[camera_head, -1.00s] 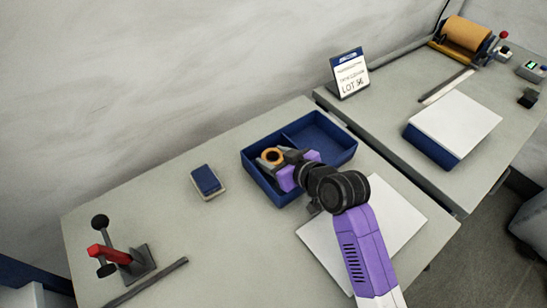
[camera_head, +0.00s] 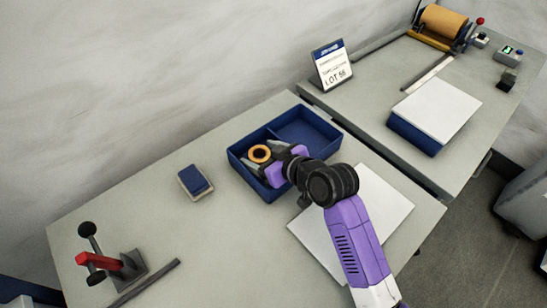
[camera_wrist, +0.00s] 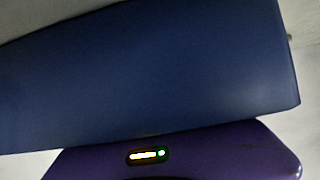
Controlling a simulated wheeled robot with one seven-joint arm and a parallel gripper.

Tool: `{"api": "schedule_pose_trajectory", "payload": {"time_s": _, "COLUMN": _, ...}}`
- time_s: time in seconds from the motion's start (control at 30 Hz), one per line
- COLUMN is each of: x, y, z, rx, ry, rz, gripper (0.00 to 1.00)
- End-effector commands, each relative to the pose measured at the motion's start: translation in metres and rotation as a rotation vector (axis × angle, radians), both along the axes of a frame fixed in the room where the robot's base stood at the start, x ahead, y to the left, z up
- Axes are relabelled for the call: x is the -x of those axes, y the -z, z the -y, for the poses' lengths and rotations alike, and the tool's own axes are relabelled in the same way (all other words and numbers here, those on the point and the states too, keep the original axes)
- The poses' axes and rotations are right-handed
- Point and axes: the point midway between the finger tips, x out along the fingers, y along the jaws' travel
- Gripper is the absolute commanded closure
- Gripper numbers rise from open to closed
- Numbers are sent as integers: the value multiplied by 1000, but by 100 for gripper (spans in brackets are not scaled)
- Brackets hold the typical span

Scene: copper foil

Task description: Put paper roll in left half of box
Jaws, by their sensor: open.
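The paper roll (camera_head: 260,153) is a small orange ring with a dark hole, in the left half of the blue box (camera_head: 322,152). A divider splits the box into two compartments; the right one looks empty. My gripper (camera_head: 266,156) reaches in over the box's front wall, its grey fingers open on either side of the roll. I cannot tell whether a finger touches it. In the wrist view the box's blue outer wall (camera_wrist: 150,75) fills most of the picture, and the roll is hidden.
A white sheet or pad (camera_head: 385,200) lies under my arm. A small blue-topped block (camera_head: 196,181) lies left of the box. A red-handled lever device (camera_head: 105,262) stands at the front left. A LOT sign (camera_head: 331,66) stands behind. A second table holds a white-topped blue stack (camera_head: 435,115).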

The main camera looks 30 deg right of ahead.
Motion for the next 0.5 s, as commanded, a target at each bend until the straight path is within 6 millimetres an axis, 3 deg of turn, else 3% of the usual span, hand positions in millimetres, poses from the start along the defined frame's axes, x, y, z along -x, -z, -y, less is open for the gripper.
{"api": "schedule_pose_trajectory", "payload": {"time_s": 0.5, "x": 82, "y": -45, "z": 19, "rx": 0, "ry": 1, "rz": 0, "gripper": 27}}
